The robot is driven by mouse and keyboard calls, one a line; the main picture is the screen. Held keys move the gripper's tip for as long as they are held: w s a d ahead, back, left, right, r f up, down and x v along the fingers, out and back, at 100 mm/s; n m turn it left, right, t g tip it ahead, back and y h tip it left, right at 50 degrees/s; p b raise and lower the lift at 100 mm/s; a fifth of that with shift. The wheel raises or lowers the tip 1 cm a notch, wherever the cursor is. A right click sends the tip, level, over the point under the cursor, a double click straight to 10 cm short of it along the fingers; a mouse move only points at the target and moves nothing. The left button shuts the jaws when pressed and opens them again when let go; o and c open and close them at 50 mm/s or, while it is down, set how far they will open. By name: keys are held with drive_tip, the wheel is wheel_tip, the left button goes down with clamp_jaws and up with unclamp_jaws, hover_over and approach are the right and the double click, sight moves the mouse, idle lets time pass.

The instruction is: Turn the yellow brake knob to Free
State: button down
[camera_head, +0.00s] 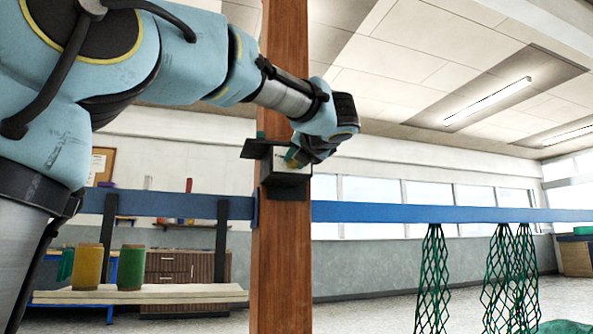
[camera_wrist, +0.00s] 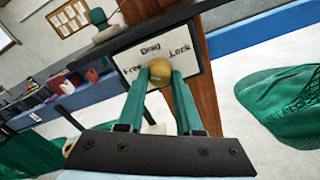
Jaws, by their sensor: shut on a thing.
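The yellow brake knob (camera_wrist: 160,70) sits on a white plate (camera_wrist: 192,60) marked Free at the left, Drag at the top and Lock at the right. My gripper (camera_wrist: 160,80) has its two green fingers on either side of the knob and is shut on it. Which mark the knob points to cannot be told, as the fingers hide its sides. In the head view my gripper (camera_head: 298,156) reaches from the left to the dark box (camera_head: 287,178) on the wooden post, and only a bit of yellow shows there.
The wooden post (camera_head: 280,260) stands upright in front of me, with a blue rail (camera_head: 380,212) running across. Green nets (camera_head: 433,280) hang from the rail at the right. Yellow (camera_head: 88,266) and green (camera_head: 131,268) spools stand on a shelf at the left.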

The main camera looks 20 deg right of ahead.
drive_tip(key=shift+f+n+b, duration=0.15)
drive_tip(key=shift+n+b, duration=0.3)
drive_tip(key=shift+n, duration=0.05)
idle(0.3)
drive_tip(key=c, duration=0.6)
unclamp_jaws()
drive_tip(key=s, duration=0.3)
drive_tip(key=s+a, duration=0.1)
drive_tip(key=s, duration=0.6)
drive_tip(key=shift+s+a+r, duration=0.2)
drive_tip(key=shift+s+r, duration=0.1)
drive_tip(key=shift+s, duration=0.05)
